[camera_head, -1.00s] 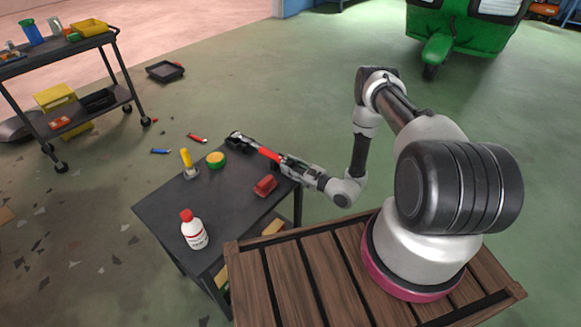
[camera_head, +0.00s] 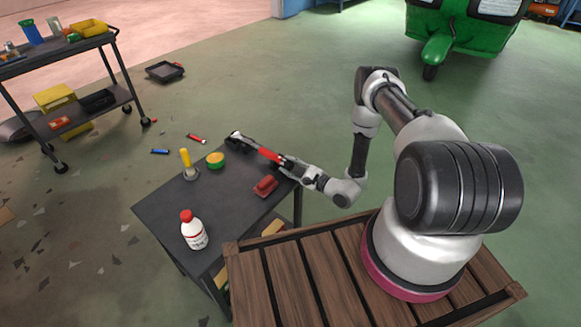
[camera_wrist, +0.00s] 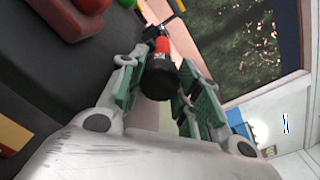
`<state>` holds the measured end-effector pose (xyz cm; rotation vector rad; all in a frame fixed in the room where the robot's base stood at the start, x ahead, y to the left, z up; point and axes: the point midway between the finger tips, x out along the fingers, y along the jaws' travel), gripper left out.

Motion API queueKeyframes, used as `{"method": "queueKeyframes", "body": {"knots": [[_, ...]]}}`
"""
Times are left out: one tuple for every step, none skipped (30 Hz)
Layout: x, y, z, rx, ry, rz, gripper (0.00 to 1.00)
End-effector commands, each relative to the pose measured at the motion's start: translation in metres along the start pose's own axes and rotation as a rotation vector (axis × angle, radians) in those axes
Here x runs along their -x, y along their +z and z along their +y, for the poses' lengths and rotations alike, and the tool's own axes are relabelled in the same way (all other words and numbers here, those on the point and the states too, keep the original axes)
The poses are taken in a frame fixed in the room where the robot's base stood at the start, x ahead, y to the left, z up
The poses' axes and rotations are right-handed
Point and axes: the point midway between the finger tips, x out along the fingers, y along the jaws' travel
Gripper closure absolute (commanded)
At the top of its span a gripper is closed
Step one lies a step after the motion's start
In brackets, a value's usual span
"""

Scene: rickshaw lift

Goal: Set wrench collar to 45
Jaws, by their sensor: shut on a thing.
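The wrench (camera_head: 262,152) has a dark head, a red middle and a dark handle end. It lies along the far right edge of the dark worktable. My gripper (camera_head: 282,162) is at its near handle end, with the arm reaching in from the right. In the wrist view, the green-padded fingers of my gripper (camera_wrist: 155,92) are shut around the black handle end of the wrench (camera_wrist: 159,80), and its red part shows beyond. The collar's scale and setting are too small to read.
The worktable (camera_head: 160,212) also holds a white bottle with a red cap (camera_head: 193,230), a yellow-handled tool (camera_head: 188,165), a green-and-yellow round item (camera_head: 215,160) and a red block (camera_head: 265,185) close to the gripper. A slatted wooden bed (camera_head: 300,285) lies beneath my arm's base.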

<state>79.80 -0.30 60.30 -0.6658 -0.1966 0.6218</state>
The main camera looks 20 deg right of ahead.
Motion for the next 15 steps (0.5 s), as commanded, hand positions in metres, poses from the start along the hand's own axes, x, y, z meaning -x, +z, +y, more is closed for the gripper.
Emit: {"method": "queueKeyframes", "body": {"knots": [[0.0001, -0.0002, 0.0002, 0.000, 0.000, 0.001, 0.91], [0.0002, -0.0002, 0.0003, 0.001, 0.000, 0.001, 0.91], [0.0002, -0.0002, 0.0003, 0.000, 0.000, 0.001, 0.91], [0.0002, -0.0002, 0.0003, 0.000, 0.000, 0.001, 0.91], [0.0001, -0.0003, 0.0003, 0.000, 0.000, 0.001, 0.91], [0.0002, -0.0003, 0.0003, 0.000, 0.000, 0.001, 0.91], [0.0002, -0.0003, 0.0003, 0.000, 0.000, 0.001, 0.91], [0.0002, -0.0003, 0.0003, 0.000, 0.000, 0.001, 0.91], [0.0002, -0.0003, 0.0003, 0.000, 0.000, 0.001, 0.91], [0.0002, -0.0003, 0.0003, 0.000, 0.000, 0.001, 0.63], [0.0002, -0.0003, 0.0003, -0.001, 0.000, 0.001, 0.58], [0.0002, -0.0002, 0.0003, -0.001, 0.000, 0.001, 0.51], [0.0002, -0.0002, 0.0003, -0.001, 0.000, 0.001, 0.45], [0.0002, -0.0002, 0.0004, -0.001, 0.000, 0.001, 0.44], [0.0002, -0.0002, 0.0006, -0.001, 0.001, 0.001, 0.44]]}}
